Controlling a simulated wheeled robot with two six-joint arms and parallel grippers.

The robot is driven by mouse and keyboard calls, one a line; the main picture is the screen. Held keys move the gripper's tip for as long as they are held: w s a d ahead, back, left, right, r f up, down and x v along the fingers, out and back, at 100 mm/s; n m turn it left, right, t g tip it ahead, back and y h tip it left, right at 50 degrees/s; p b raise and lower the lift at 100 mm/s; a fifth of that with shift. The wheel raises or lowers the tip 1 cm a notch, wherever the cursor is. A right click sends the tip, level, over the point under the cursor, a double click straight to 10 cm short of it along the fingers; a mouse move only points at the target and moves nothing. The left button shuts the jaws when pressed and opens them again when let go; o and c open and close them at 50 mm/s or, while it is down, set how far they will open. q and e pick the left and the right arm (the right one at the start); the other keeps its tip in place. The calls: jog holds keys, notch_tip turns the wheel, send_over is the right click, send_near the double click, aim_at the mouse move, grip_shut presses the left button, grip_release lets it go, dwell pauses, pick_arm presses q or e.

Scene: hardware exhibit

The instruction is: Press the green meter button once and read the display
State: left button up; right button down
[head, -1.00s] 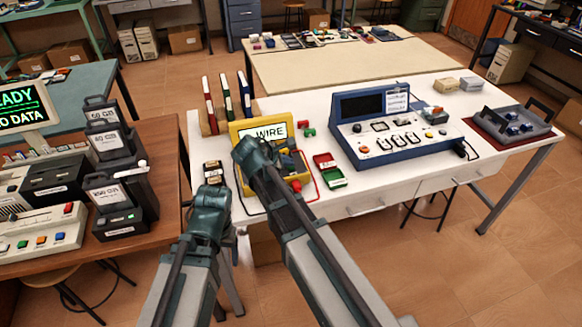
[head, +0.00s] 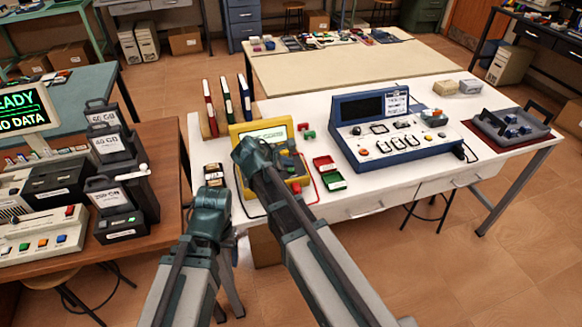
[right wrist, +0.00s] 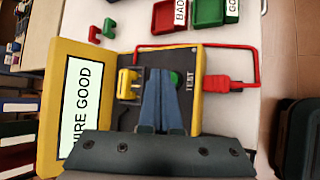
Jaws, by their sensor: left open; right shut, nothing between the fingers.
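The yellow meter (head: 237,131) stands on the white table; its display (right wrist: 83,105) faces up in the right wrist view. The readable letters there are "IRE GOOD"; the start of the line is cut off by my gripper. The green button (right wrist: 176,78) beside the "TEST" label is partly hidden by my right gripper (right wrist: 160,72). That gripper is shut and empty, its blue fingers over the meter panel; I cannot tell whether they touch the button. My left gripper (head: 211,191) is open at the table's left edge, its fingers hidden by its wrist.
A red lead with a clip (right wrist: 222,84) runs along the meter. A blue console (head: 368,104) stands to the right. Binders (head: 226,103) stand behind the meter.

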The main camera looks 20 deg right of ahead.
aim_at(288, 174)
jog(key=shift+r, duration=0.3)
notch_tip(288, 174, up, 5)
jog(key=p, duration=0.5)
dwell(0.8)
jog(key=shift+s+a+f, duration=0.1)
jog(key=shift+s+f, duration=0.05)
jog(key=shift+s, duration=0.1)
jog(key=s+a+f+m+g+y, duration=0.3)
jog(key=s+a+m, duration=0.3)
jog(key=s, duration=0.5)
jog(key=s+a+f+m+g+y, duration=0.2)
jog(key=s+a+m, duration=0.4)
jog(key=s, duration=0.6)
jog(key=shift+f+m+g+y, duration=0.4)
jog(key=shift+f+y, duration=0.1)
jog(key=shift+f, duration=0.15)
